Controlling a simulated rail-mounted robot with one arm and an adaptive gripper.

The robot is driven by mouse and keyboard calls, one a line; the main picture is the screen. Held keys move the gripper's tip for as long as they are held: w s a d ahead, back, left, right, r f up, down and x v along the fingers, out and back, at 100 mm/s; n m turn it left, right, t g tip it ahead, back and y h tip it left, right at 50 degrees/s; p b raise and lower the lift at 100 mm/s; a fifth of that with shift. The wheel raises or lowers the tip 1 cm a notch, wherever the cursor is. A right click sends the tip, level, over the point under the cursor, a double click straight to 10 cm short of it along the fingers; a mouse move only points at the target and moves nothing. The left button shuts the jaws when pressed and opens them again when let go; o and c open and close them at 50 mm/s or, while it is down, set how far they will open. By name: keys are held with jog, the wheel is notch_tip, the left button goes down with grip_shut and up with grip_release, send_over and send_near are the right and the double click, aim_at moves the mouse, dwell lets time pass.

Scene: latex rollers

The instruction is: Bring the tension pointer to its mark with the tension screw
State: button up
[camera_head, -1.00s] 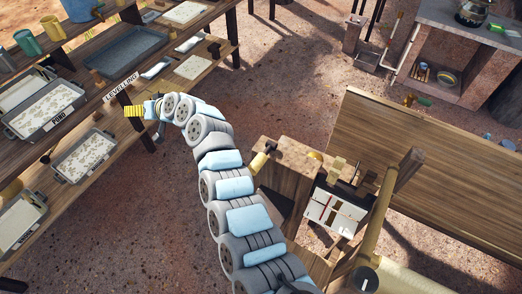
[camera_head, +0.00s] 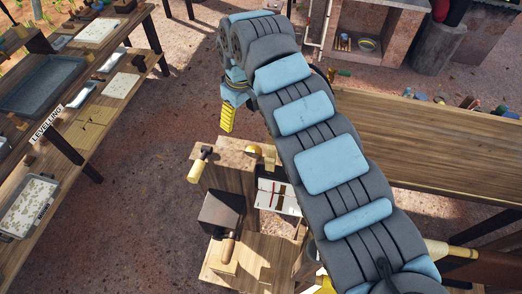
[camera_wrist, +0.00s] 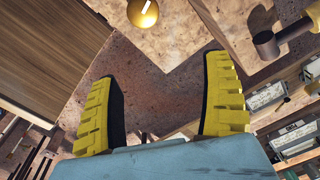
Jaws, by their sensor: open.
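My gripper (camera_head: 227,118) hangs open and empty above and left of the wooden roller stand (camera_head: 225,158). Its two yellow fingers are wide apart in the wrist view (camera_wrist: 160,73). A round brass knob (camera_head: 253,151) sits on the stand's top; it also shows at the top edge of the wrist view (camera_wrist: 143,12), beyond the fingertips and untouched. I cannot tell for sure whether it is the tension screw. A white panel (camera_head: 266,199) with red and dark upright marks faces front, right of the stand. Pointer and mark are too small to tell apart.
A wooden-handled crank (camera_head: 200,163) sticks out at the stand's left; its handle shows in the wrist view (camera_wrist: 295,32). A long wooden table (camera_head: 430,140) stands behind at the right. Shelves with trays (camera_head: 40,85) line the left. Bare floor lies between shelves and stand.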

aim_at(254, 150)
jog(key=shift+h, duration=0.3)
jog(key=d+f+p, duration=0.1)
jog(key=f, duration=0.4)
jog(key=d+f+p, duration=0.1)
jog(key=f+p, duration=0.1)
jog(key=f, duration=0.2)
jog(key=s+d+f+p, duration=0.1)
jog(key=f, duration=0.4)
jog(key=shift+s+f, duration=0.1)
jog(key=shift+f, duration=0.2)
jog(key=shift+d+f+p, duration=0.15)
jog(key=shift+f+p, duration=0.15)
jog(key=shift+f, duration=0.8)
jog(key=c, duration=1.2)
jog(key=shift+n, duration=0.3)
